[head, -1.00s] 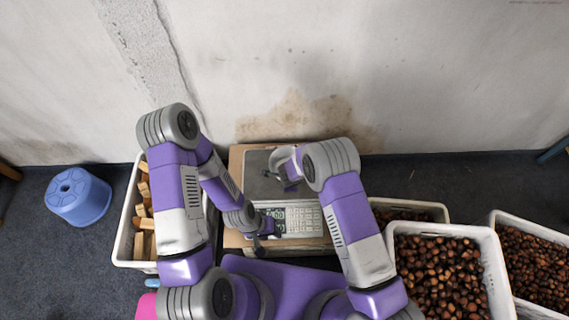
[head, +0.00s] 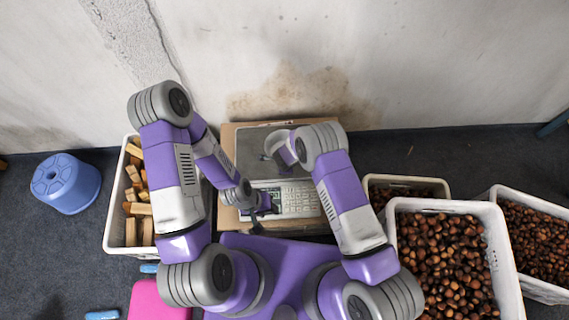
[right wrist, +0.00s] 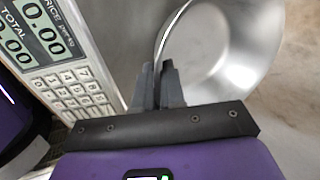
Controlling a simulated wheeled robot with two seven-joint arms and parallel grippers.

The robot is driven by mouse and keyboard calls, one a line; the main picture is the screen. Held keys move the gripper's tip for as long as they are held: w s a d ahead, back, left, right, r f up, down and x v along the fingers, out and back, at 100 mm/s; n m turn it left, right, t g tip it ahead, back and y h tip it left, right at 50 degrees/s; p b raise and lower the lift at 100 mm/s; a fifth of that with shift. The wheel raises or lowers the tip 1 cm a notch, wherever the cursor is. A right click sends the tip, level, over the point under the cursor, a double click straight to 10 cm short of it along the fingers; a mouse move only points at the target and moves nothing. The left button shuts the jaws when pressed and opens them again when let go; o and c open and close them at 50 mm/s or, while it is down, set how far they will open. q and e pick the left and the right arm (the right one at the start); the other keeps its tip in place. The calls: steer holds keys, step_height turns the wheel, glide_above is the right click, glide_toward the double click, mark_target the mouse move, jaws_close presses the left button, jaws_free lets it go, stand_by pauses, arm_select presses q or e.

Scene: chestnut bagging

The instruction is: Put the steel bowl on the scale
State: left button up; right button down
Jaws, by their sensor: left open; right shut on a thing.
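The scale (head: 247,152) stands on a cardboard box near the wall, with its steel plate at the back and its keypad and display in front. The steel bowl (right wrist: 215,50) shows in the right wrist view, shiny and round, beside the scale's keypad (right wrist: 75,92). My right gripper (right wrist: 158,75) is shut on the bowl's near rim. In the head view my right arm hides most of the bowl. I cannot tell whether the bowl touches the plate. The display (right wrist: 40,28) reads 0.00. My left gripper (head: 257,222) is open and empty, near the scale's front left corner.
A white crate of wooden blocks (head: 118,225) stands left, with a blue stool (head: 66,183) beyond it. White crates of chestnuts (head: 450,205) stand on the right. A pink object (head: 158,300) lies in front. The wall is close behind the scale.

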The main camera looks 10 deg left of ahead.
steer(key=shift+r, duration=0.15)
steer(key=c, duration=1.7)
jaws_free()
steer(key=shift+f, duration=0.25)
steer(key=o, duration=0.5)
steer(key=shift+r, duration=0.1)
